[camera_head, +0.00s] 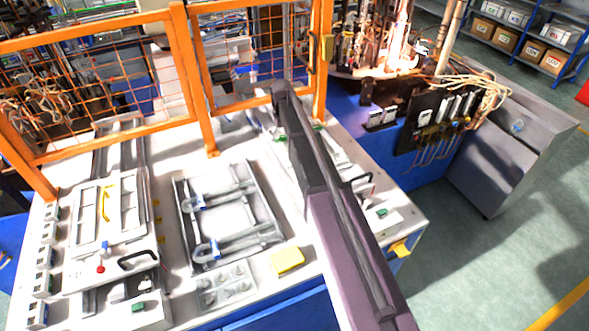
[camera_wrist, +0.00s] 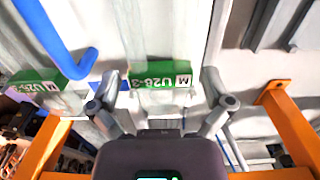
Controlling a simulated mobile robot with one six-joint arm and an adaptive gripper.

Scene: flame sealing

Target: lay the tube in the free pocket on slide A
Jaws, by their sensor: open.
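My gripper (camera_wrist: 162,103) is open in the wrist view, its two fingers spread on either side of a green block (camera_wrist: 160,78) labelled U26 with more characters. Nothing is clearly held between the fingers; a pale translucent strip runs beyond the block. In the head view my arm hides the gripper and most of the right slide. A bent yellow tube (camera_head: 105,204) lies on the left slide (camera_head: 72,243). I cannot tell which slide is A or see a free pocket clearly.
A dark frame (camera_head: 181,185) with blue-marked pieces stands mid-table. A yellow block (camera_head: 287,260) and a pale tray (camera_head: 205,300) lie at the front. An orange mesh fence (camera_head: 203,120) borders the back, its posts close to the gripper in the wrist view (camera_wrist: 285,115).

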